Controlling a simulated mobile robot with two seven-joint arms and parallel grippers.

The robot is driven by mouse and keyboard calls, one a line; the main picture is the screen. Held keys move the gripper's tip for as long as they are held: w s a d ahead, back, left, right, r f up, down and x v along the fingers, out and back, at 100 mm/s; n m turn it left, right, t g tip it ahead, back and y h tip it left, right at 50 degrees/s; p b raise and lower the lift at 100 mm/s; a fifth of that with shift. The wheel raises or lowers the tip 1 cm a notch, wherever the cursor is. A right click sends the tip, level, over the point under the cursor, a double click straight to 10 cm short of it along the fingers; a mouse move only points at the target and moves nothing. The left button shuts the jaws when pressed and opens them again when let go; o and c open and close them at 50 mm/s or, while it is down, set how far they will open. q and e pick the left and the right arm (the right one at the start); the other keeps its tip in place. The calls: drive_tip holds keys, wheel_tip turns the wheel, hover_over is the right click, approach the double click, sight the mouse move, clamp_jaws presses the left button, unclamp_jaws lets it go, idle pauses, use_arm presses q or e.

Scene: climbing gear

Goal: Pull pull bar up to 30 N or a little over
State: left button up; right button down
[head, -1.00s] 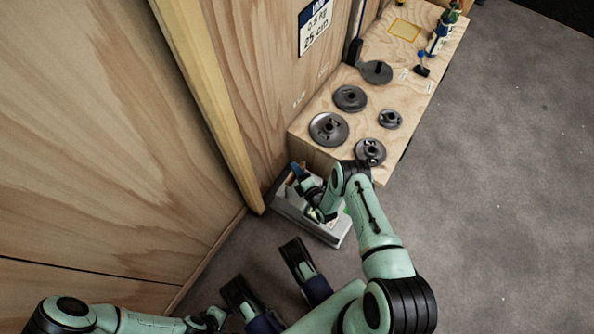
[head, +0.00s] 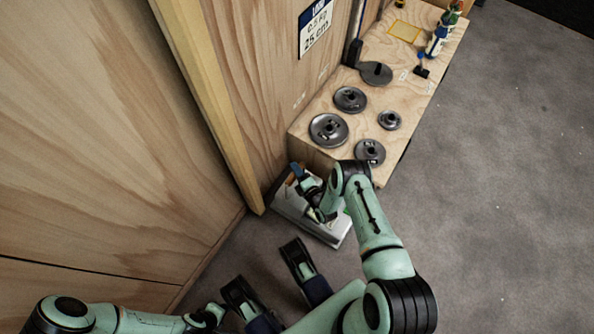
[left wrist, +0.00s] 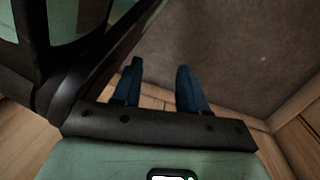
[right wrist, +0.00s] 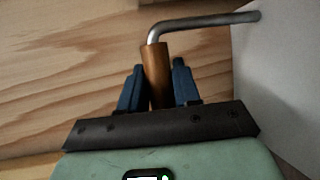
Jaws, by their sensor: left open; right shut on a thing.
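The pull bar (right wrist: 157,75) shows in the right wrist view as an orange-brown grip on a bent grey metal rod (right wrist: 205,22). My right gripper (right wrist: 158,66) is shut on the grip, with one blue finger on each side. In the head view my right gripper (head: 299,172) is over a light grey box (head: 331,233) on the floor by the wooden wall; the arm hides much of the box and the bar. No force reading is legible. My left gripper (left wrist: 160,68) is open and empty in the left wrist view, above the floor.
A low wooden bench (head: 312,155) beyond the box carries several dark weight discs (head: 328,130) and small bottles (head: 437,42) at its far end. A wooden wall with a post (head: 205,90) stands on the left. The grey floor (head: 490,200) on the right is clear.

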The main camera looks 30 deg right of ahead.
use_arm(q)
drive_tip(key=shift+t, duration=0.7)
drive_tip(key=shift+w+d+r+p, duration=0.15)
drive_tip(key=shift+w+r+p, duration=0.3)
drive_tip(key=shift+w+r, duration=0.4)
drive_tip(key=shift+w+d+r+p, duration=0.1)
drive_tip(key=shift+w+r+p, duration=0.45)
drive_tip(key=shift+w, duration=0.4)
use_arm(e)
drive_tip(key=shift+r, duration=1.2)
drive_tip(key=shift+f+b, duration=1.8)
drive_tip(key=shift+f, duration=0.35)
drive_tip(key=c, duration=0.7)
unclamp_jaws()
use_arm(q)
drive_tip(key=x, duration=0.3)
drive_tip(key=shift+s+a+f, duration=0.1)
drive_tip(key=shift+a, duration=0.15)
